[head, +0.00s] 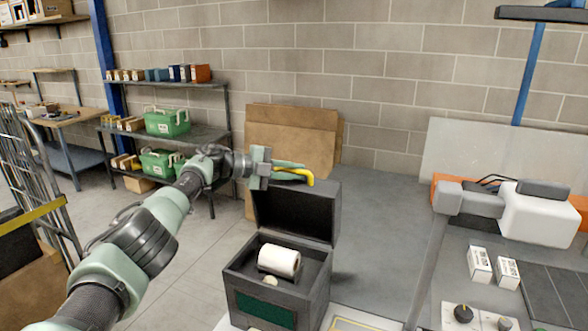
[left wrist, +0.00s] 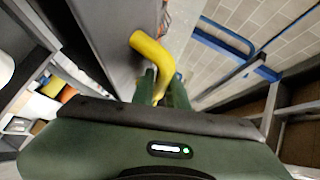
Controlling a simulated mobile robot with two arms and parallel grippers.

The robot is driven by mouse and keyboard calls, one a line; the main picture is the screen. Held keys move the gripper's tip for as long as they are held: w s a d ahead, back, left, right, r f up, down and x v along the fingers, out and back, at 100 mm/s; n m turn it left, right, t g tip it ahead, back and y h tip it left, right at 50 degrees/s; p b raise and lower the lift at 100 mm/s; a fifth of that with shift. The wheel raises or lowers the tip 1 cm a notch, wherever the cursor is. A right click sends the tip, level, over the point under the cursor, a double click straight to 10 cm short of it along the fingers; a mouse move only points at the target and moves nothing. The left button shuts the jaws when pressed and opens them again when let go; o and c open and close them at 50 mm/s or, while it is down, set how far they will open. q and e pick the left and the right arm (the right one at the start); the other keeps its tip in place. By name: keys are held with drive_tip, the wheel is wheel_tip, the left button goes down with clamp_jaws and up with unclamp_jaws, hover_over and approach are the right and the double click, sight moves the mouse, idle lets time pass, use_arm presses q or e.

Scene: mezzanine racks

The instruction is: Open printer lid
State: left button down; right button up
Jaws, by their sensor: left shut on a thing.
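The printer (head: 236,287) is a dark grey box with a green front panel, on a bench at the lower middle of the head view. Its lid (head: 322,221) stands raised at the back, about upright, so the inside shows with a white paper roll (head: 280,262). A yellow bent handle (head: 308,177) is at the lid's top edge. My left gripper (head: 292,171) is at that top edge, shut on the handle. In the left wrist view the handle (left wrist: 147,47) runs between the green fingers (left wrist: 160,92), beside a grey surface. My right gripper is not in view.
Small white boxes (head: 480,266) and dark-knobbed items (head: 463,313) lie on the bench at right, near a white and grey machine (head: 540,217). Brown cardboard sheets (head: 290,130) lean on the wall behind the lid. Shelves with green crates (head: 168,123) stand at back left.

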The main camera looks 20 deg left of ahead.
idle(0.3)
use_arm(q)
drive_tip(key=c, duration=1.7)
unclamp_jaws()
drive_tip(key=b+v, duration=0.3)
drive_tip(key=v, duration=0.4)
drive_tip(key=shift+s+a, duration=0.3)
drive_tip(key=shift+r, duration=0.1)
drive_tip(key=shift+a, duration=0.1)
